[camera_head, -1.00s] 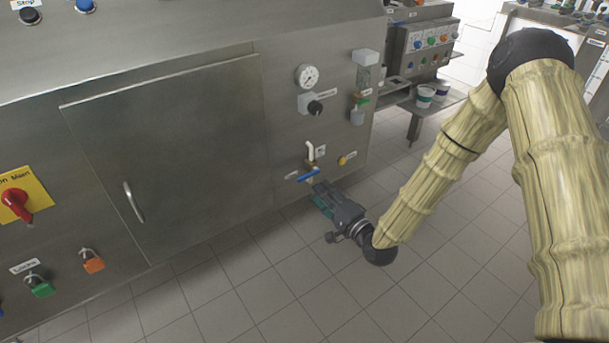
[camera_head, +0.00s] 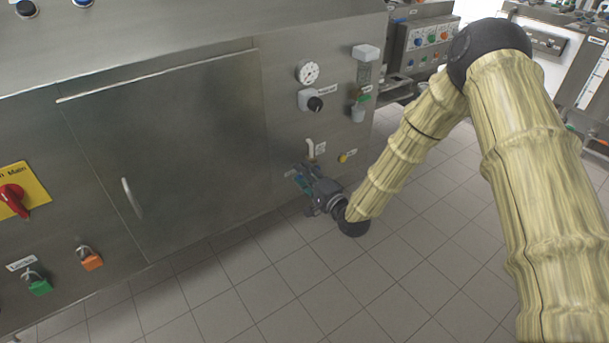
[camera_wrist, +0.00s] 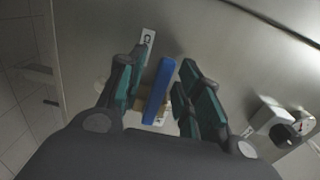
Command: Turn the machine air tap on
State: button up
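The air tap's blue lever (camera_wrist: 159,91) stands between the two teal-lined fingers of my gripper (camera_wrist: 160,95) in the wrist view, with brass-coloured fitting parts (camera_wrist: 152,104) behind it. A gap shows on each side of the lever, so the fingers are open around it and do not appear to touch it. In the head view my gripper (camera_head: 301,181) is at the lower right of the machine front, over the tap, and hides most of the lever. The white pipe (camera_head: 310,149) above the tap still shows.
A gauge (camera_head: 307,72) and a black knob (camera_head: 315,103) sit above the tap. A cabinet door (camera_head: 165,150) fills the panel to the left. The tiled floor (camera_head: 300,270) in front is clear.

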grip_shut()
jog(key=shift+d+r+m+p, duration=0.1)
jog(key=shift+r+m+p, duration=0.3)
jog(key=shift+m, duration=0.55)
jog(key=shift+d+r+m+p, duration=0.1)
jog(key=shift+r+m+p, duration=0.3)
jog(key=shift+m, duration=0.55)
jog(key=m, duration=0.1)
jog(key=r+m, duration=0.1)
jog(key=m, duration=0.2)
jog(key=shift+w+d+r+b, duration=0.15)
jog(key=shift+w+d+b, duration=0.15)
jog(key=shift+w+d, duration=0.05)
jog(key=m+b, duration=0.1)
jog(key=d+m+b, duration=0.1)
jog(key=m, duration=0.1)
jog(key=w+r+m+b, duration=0.1)
jog(key=shift+d+m, duration=0.15)
jog(key=shift+m, duration=0.25)
jog(key=m+b, duration=0.1)
jog(key=b, duration=0.1)
jog(key=d+m+b, duration=0.1)
jog(key=m, duration=0.1)
jog(key=w+m+b, duration=0.1)
jog(key=m+b, duration=0.1)
jog(key=shift+w+d+r+b, duration=0.1)
jog(key=shift+d+r+b, duration=0.2)
jog(key=shift+d+r, duration=0.05)
jog(key=shift+m, duration=0.3)
